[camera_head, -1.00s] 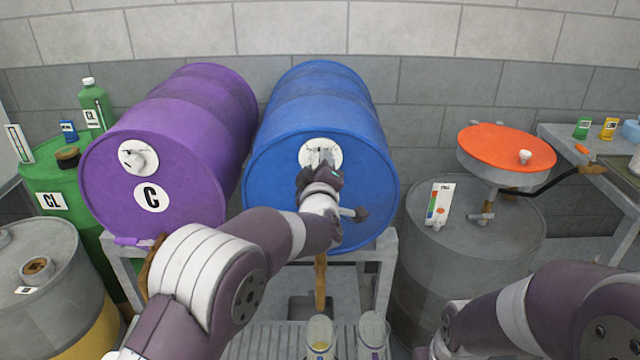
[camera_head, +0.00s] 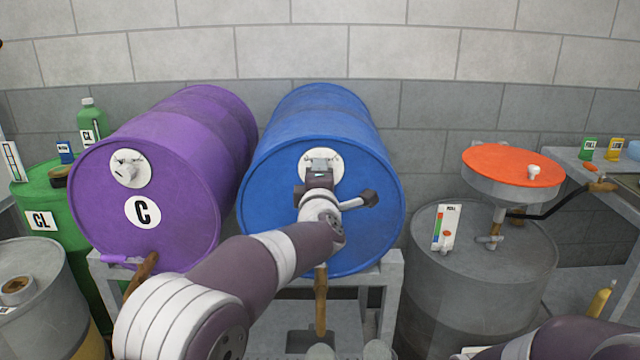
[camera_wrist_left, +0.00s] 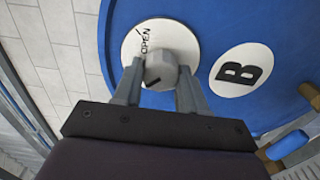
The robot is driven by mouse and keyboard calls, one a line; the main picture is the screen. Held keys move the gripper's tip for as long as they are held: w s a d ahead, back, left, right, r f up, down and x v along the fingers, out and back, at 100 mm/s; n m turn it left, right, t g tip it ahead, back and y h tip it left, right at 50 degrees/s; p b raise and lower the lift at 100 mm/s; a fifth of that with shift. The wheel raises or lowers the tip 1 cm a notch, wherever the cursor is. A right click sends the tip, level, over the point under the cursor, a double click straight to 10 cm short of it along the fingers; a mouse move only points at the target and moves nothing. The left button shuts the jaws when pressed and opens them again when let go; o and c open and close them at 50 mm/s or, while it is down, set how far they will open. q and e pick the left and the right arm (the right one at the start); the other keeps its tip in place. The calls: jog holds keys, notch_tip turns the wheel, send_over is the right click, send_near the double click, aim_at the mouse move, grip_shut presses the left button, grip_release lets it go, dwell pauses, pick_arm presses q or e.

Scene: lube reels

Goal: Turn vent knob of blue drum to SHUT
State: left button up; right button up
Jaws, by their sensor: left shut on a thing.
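The blue drum (camera_head: 325,125) lies on its side on a grey stand, its end facing me. My left gripper (camera_wrist_left: 158,80) has one finger on each side of the grey vent knob (camera_wrist_left: 162,68) and is shut on it. The knob sits on a round white plate (camera_wrist_left: 138,42) where the word OPEN shows beside it; no SHUT label is visible. A dark mark shows on the knob's lower left. In the head view my left gripper (camera_head: 320,172) covers part of the plate. My right gripper is out of view; only part of that arm shows at bottom right.
The purple drum (camera_head: 165,175) marked C lies close to the left. A grey drum (camera_head: 485,265) with an orange-topped funnel (camera_head: 512,165) stands at the right. A brown tap handle (camera_head: 320,300) hangs below the blue drum. A white B label (camera_wrist_left: 240,70) is beside the plate.

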pick_arm(q)
jog(key=shift+r, duration=0.1)
dwell(0.4)
jog(key=o, duration=1.1)
jog(key=shift+a, duration=0.1)
jog(key=shift+c, duration=0.2)
jog(key=s+b, duration=0.1)
jog(key=s, duration=1.1)
jog(key=shift+s, duration=0.35)
